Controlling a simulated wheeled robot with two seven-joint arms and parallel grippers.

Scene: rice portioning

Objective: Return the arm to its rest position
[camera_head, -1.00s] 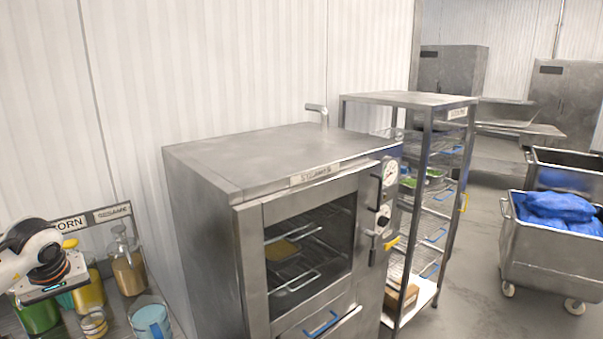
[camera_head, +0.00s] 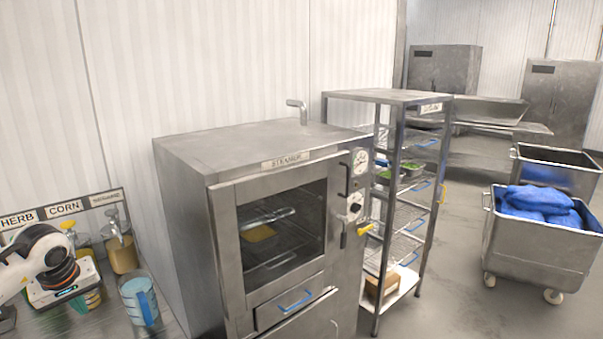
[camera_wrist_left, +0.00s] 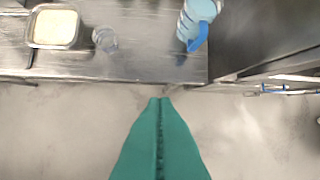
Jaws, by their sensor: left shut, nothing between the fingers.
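My left arm comes in at the lower left of the head view, with its wrist in front of the jars on the counter. My left gripper is shut and empty; its teal fingers (camera_wrist_left: 160,101) lie pressed together in the left wrist view. The tips show over the floor just short of the counter edge, touching nothing. My right gripper is in neither view.
A blue-and-white cup (camera_head: 139,300) stands near the counter's right end; a pan of pale food (camera_wrist_left: 54,27) and a small glass (camera_wrist_left: 105,39) also sit on the counter. The steamer (camera_head: 270,215) stands to the right, beside a wire rack (camera_head: 412,97). Blue bags fill a cart (camera_head: 540,245).

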